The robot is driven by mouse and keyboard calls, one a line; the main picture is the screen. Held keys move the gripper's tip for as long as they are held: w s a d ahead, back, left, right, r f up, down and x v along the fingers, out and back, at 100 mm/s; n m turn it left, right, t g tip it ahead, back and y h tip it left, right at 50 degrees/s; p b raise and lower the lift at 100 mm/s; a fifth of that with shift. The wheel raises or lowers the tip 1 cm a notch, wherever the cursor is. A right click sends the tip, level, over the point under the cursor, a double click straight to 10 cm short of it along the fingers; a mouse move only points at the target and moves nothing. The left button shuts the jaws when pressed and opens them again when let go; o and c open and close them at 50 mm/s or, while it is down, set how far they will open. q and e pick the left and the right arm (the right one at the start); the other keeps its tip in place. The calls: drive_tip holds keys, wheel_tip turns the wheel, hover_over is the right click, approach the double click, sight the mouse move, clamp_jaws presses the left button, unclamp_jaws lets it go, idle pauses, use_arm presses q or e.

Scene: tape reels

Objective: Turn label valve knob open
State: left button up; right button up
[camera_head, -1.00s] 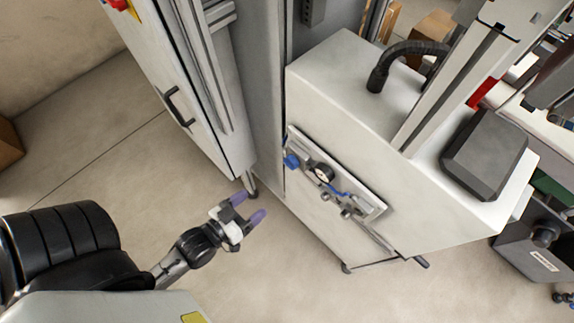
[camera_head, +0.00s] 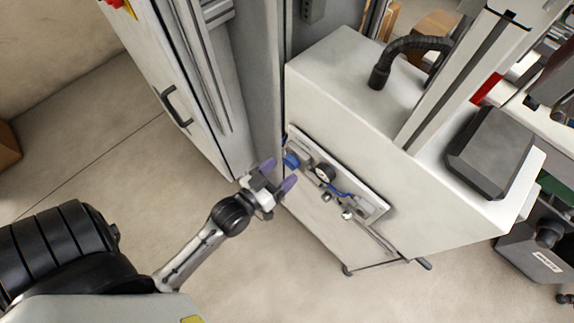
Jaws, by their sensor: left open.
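The valve knob is a small blue knob (camera_head: 291,160) at the upper left end of a grey panel (camera_head: 366,204) on the side of the pale machine. My left gripper (camera_head: 278,174) is open, with its two purple fingertips close to the blue knob, one at its left and one below it. I cannot tell whether either fingertip touches it. Nothing shows between the fingers. My right gripper is not in view.
A round gauge (camera_head: 325,173) and small fittings sit on the panel beside the knob. A tall grey cabinet (camera_head: 185,75) with a dark handle stands at the left. The floor (camera_head: 130,190) in front is clear.

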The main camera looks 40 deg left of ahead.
sight(291, 163)
use_arm(q)
drive_tip(key=shift+w, duration=1.3)
